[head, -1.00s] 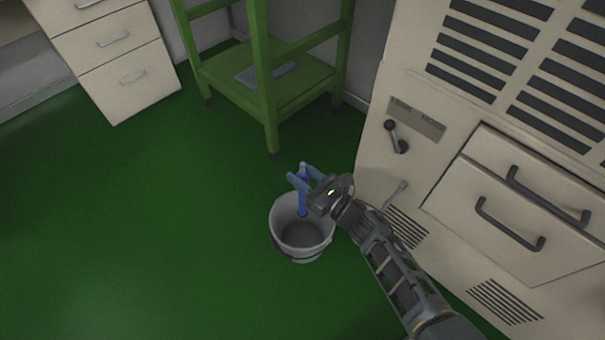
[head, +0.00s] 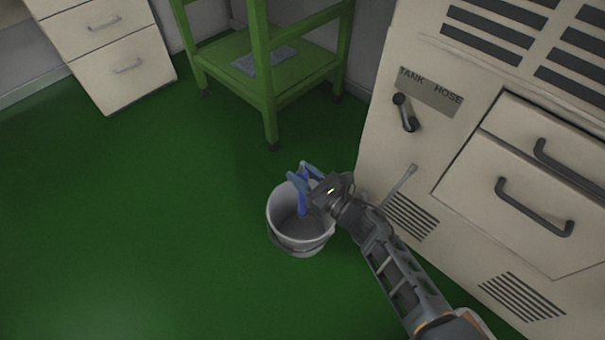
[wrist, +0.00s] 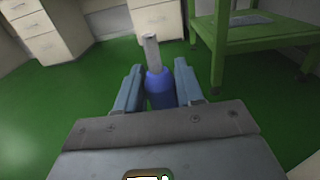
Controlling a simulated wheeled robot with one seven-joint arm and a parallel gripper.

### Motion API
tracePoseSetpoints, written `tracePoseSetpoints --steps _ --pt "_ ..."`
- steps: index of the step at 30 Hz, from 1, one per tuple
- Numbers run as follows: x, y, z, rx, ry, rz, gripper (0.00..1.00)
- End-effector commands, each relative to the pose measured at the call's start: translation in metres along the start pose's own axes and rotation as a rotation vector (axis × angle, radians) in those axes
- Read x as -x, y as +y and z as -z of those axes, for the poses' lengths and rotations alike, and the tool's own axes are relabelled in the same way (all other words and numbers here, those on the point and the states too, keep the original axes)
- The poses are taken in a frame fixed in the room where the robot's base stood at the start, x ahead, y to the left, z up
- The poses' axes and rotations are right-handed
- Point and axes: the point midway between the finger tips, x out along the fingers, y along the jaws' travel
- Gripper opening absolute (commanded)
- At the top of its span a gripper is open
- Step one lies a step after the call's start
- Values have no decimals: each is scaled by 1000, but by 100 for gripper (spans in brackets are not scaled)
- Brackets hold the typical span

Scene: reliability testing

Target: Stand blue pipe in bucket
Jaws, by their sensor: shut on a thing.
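The blue pipe (head: 302,203) is upright in the head view, with its lower part inside the mouth of the bucket (head: 303,243). Whether its bottom end touches the bucket floor I cannot tell. My gripper (head: 304,180) is shut on the pipe near its top, over the bucket's far right rim. In the wrist view the blue pipe (wrist: 160,88) with its pale grey top stands between the two fingers of my gripper (wrist: 159,86). The bucket is a grey-white pail standing on the green floor; it is hidden in the wrist view.
A green cart (head: 240,91) with a flat grey object (head: 265,60) on its shelf stands behind the bucket. A beige cabinet (head: 410,150) labelled "TANK HOSE" is close on the right. Beige drawers (head: 125,66) stand at the back left. The green floor on the left is clear.

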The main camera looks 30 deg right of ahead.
Motion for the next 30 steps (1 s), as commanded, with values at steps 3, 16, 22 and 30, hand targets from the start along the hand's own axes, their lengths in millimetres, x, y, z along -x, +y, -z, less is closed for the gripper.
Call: tracePoseSetpoints --steps 3,16,22,30 --pt "0 0 12 0 -1 0 0" --pt "0 0 40 0 0 1 0" --pt "0 0 53 -1 0 0 0" --pt "0 0 64 0 -1 0 0"
